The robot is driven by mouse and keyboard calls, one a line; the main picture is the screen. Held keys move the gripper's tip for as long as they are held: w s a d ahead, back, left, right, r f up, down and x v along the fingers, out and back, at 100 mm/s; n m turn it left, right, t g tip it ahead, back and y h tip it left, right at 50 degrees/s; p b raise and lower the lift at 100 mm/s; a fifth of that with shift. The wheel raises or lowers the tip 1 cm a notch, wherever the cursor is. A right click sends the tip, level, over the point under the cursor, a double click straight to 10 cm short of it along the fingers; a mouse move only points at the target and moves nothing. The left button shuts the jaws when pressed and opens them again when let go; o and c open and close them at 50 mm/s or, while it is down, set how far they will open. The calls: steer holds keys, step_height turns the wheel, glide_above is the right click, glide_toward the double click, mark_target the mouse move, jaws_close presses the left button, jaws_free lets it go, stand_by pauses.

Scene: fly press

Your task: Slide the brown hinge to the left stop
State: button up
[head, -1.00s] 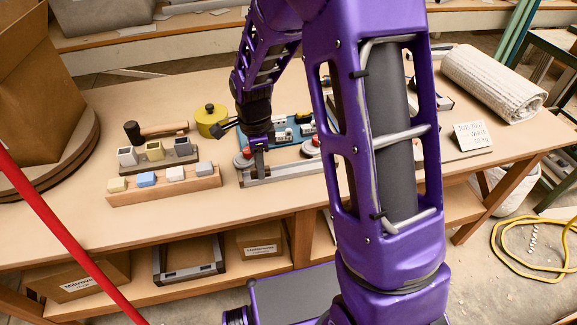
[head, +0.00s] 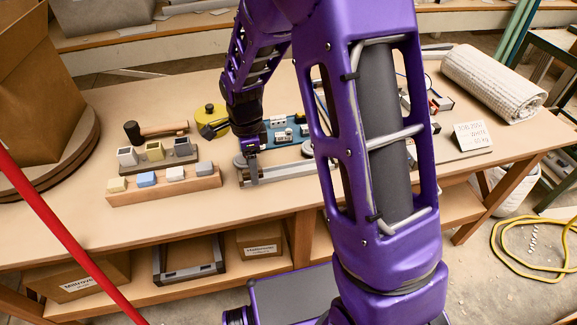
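A wooden block rack (head: 165,190) and a mallet (head: 155,132) lie to the left. A yellow round pot (head: 211,118) and a blue tray (head: 285,132) with small parts stand behind. A lettered card (head: 473,136) and a rolled white mat (head: 492,83) are at right. My arm hides the bench's middle.

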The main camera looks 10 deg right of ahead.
steer(key=shift+c, duration=1.4)
steer(key=shift+r, duration=0.1)
steer(key=shift+r+p, duration=2.55)
steer(key=shift+r, duration=0.85)
